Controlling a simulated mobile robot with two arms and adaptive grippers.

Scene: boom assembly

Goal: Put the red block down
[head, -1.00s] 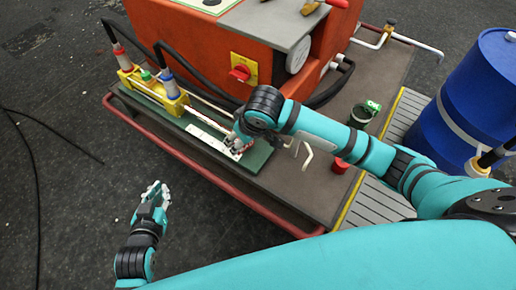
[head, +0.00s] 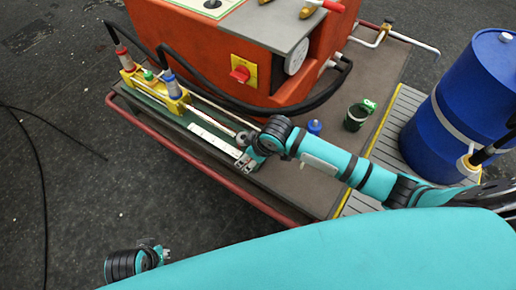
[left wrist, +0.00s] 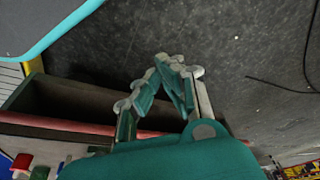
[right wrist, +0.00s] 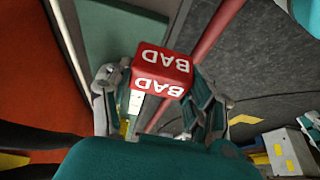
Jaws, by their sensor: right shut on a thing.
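The red block (right wrist: 162,72), with white "BAD" lettering on two faces, shows in the right wrist view between the fingers of my right gripper (right wrist: 160,95), which is shut on it. In the head view my right gripper (head: 246,162) is low over the near end of the green board (head: 228,158) on the cart, and the block is hidden there. I cannot tell whether the block touches a surface. My left gripper (left wrist: 178,62) has its fingertips together and is empty; in the head view it (head: 164,252) hangs over the floor near the bottom edge.
The cart (head: 290,185) has a red rail (head: 200,165) along its near side. A yellow fixture with cylinders (head: 150,85) stands at the board's far end. An orange machine (head: 200,50) stands behind. A green cup (head: 357,117), a blue object (head: 315,127) and a blue barrel (head: 460,90) are right.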

